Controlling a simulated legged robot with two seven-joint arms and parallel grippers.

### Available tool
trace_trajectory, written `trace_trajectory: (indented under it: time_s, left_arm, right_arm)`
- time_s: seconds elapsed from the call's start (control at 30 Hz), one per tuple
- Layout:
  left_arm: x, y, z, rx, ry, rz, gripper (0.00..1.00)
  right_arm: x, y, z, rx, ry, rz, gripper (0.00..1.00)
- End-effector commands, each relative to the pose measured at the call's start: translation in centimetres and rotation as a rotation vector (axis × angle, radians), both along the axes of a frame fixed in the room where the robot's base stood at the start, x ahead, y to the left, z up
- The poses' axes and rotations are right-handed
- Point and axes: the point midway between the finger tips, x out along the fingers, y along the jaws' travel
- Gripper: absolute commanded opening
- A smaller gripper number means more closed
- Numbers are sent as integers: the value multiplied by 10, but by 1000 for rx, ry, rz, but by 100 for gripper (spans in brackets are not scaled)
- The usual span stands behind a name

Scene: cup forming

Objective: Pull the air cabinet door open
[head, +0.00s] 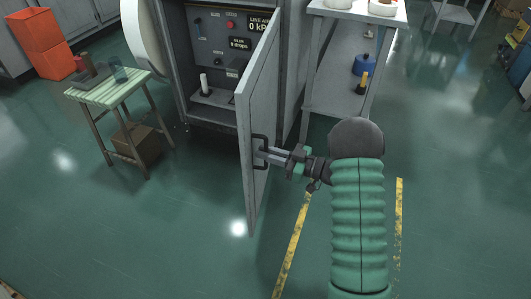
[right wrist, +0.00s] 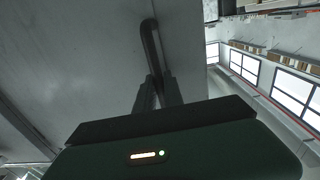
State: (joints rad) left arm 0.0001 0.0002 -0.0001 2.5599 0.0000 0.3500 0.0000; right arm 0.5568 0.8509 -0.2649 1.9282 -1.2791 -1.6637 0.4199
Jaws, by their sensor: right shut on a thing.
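The air cabinet (head: 220,60) stands open at the upper middle of the head view, with a control panel (head: 228,38) and a shelf inside. Its grey door (head: 261,85) is swung outward toward me. A dark bar handle (head: 259,140) sits on the door's outer right face. My right gripper (head: 262,152) is shut on the handle. In the right wrist view the fingers (right wrist: 157,90) close around the lower part of the handle (right wrist: 150,45), which runs up along the grey door (right wrist: 80,60). My left gripper is not in view.
A small striped table (head: 108,88) with items on it stands left of the cabinet, a cardboard box (head: 135,142) below it. A shelf unit (head: 335,85) stands to the right. The green floor before the door is clear, with yellow lines (head: 292,245).

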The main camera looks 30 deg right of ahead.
Motion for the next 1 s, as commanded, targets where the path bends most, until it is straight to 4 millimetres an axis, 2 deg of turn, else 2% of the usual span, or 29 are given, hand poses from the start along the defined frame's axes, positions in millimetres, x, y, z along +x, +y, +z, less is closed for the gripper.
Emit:
trace_trajectory:
  time_s: [0.03, 0.07, 0.2, 0.5, 0.63, 0.77, 1.0]
  left_arm:
    - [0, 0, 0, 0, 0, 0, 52]
    - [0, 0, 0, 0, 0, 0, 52]
    - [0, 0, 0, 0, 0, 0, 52]
    - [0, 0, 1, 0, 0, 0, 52]
    - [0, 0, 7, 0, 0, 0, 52]
    - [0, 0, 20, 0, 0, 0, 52]
    - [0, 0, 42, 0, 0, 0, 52]
  right_arm:
    - [1, -2, 1, -2, -3, -6, 0]
    - [1, -2, 1, -2, -3, -6, 15]
    - [1, -2, 1, -2, -3, -5, 34]
    - [0, -1, 1, -2, -1, -3, 34]
    - [-10, -9, 2, -2, 1, -6, 34]
    - [-35, -27, 4, 0, 3, -9, 34]
    - [-94, -68, 3, 2, 3, -9, 34]
